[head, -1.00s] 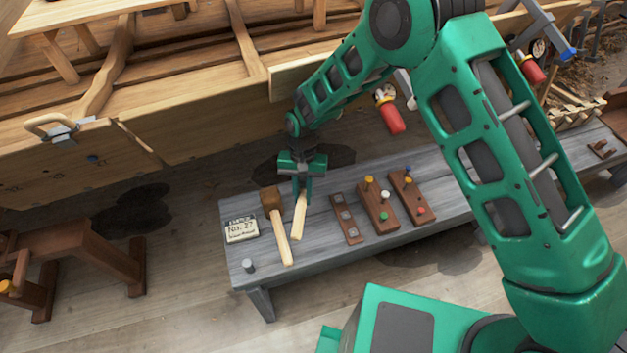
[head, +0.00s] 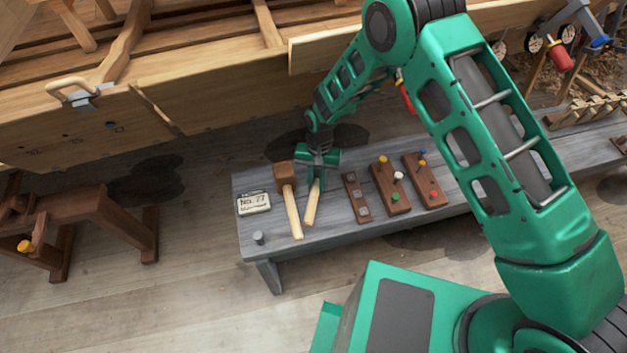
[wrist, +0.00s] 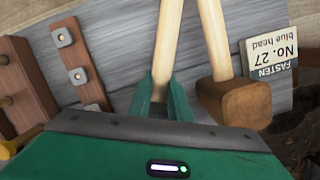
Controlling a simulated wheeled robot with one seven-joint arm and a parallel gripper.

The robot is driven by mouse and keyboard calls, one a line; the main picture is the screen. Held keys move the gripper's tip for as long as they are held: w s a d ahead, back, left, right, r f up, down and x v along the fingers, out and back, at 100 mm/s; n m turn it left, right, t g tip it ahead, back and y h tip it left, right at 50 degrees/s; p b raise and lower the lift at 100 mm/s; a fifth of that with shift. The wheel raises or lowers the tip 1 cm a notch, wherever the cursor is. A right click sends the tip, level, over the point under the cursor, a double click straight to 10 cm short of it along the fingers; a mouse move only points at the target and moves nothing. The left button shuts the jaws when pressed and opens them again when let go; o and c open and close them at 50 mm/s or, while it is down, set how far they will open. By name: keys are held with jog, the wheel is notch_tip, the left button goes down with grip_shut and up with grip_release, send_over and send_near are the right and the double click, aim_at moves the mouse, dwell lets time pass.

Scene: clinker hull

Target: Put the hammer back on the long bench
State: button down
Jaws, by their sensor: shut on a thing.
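My gripper (head: 317,182) is low over the long bench (head: 345,232), shut on the pale handle of the hammer (head: 311,208). The handle lies along the bench top; I cannot tell whether it touches it. In the wrist view the fingers (wrist: 163,98) close around the handle (wrist: 168,45), and the hammer's head is hidden by my gripper. A wooden mallet (head: 291,208) with a brown block head lies on the bench just left of the hammer. Its head (wrist: 235,103) shows right of the fingers in the wrist view.
A card marked No. 27 (head: 254,203) and a small grey peg (head: 258,238) are at the bench's left end. A dark strip with metal squares (head: 357,198) and two peg blocks (head: 390,187) (head: 425,180) are to the right. The plank hull (head: 215,110) rises behind.

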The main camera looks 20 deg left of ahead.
jog(key=shift+f, duration=0.25)
dwell(0.5)
jog(key=c, duration=1.5)
grip_release()
jog(key=shift+c, duration=0.2)
jog(key=shift+s+v, duration=0.25)
jog(key=shift+v, duration=1.05)
jog(key=shift+s+v, duration=0.25)
jog(key=shift+v, duration=1.05)
jog(key=shift+s+v, duration=0.3)
jog(key=shift+v, duration=1)
jog(key=shift+s+r, duration=0.1)
jog(key=shift+r, duration=0.1)
